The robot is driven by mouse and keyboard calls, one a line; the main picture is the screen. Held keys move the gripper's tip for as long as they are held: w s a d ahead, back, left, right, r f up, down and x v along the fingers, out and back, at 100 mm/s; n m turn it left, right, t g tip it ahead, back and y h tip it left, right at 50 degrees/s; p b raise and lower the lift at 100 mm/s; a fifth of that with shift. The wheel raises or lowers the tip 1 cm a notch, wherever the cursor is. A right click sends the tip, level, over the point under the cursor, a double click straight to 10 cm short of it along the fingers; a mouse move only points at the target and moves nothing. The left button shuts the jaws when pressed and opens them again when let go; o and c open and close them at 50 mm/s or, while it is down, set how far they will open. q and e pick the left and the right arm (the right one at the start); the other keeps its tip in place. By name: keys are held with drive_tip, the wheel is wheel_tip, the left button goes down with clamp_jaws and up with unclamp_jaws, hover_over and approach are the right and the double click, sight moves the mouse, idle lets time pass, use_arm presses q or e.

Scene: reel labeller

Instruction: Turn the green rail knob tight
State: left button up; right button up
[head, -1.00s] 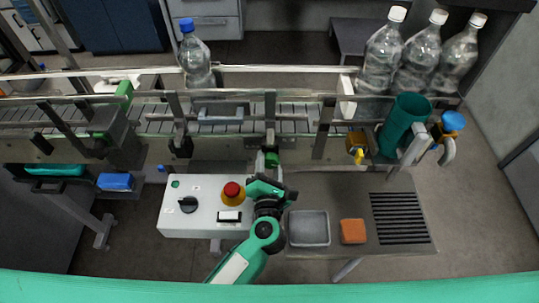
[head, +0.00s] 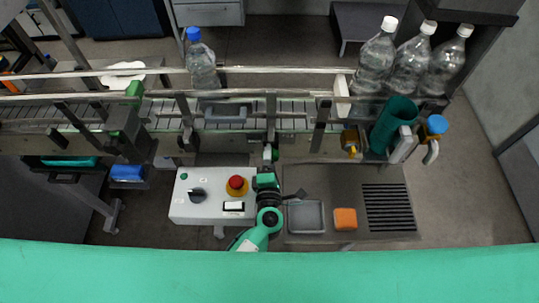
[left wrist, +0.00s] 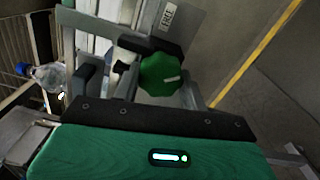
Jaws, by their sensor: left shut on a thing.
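The green rail knob (head: 267,153) is on the near side of the conveyor, below a vertical rail post. In the left wrist view the knob (left wrist: 163,75) is large, with a pale mark on its face, beside a plate with printed letters. My left gripper (head: 267,163) is at the knob, coming from the near side, and is shut on it. The fingertips are small and partly hidden in the head view. My right gripper is in neither view.
A white control box (head: 213,211) with a red button (head: 237,186) stands just left of my left arm. A steel table with a grey tray (head: 305,217) and orange block (head: 345,219) is right. A blue-capped bottle (head: 201,68) stands on the conveyor (head: 225,124).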

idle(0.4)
use_arm(q)
drive_tip(key=o, duration=1)
drive_tip(key=shift+c, duration=0.2)
drive_tip(key=s+b, duration=0.5)
drive_tip(key=s, duration=0.8)
drive_tip(key=shift+s+b, duration=0.4)
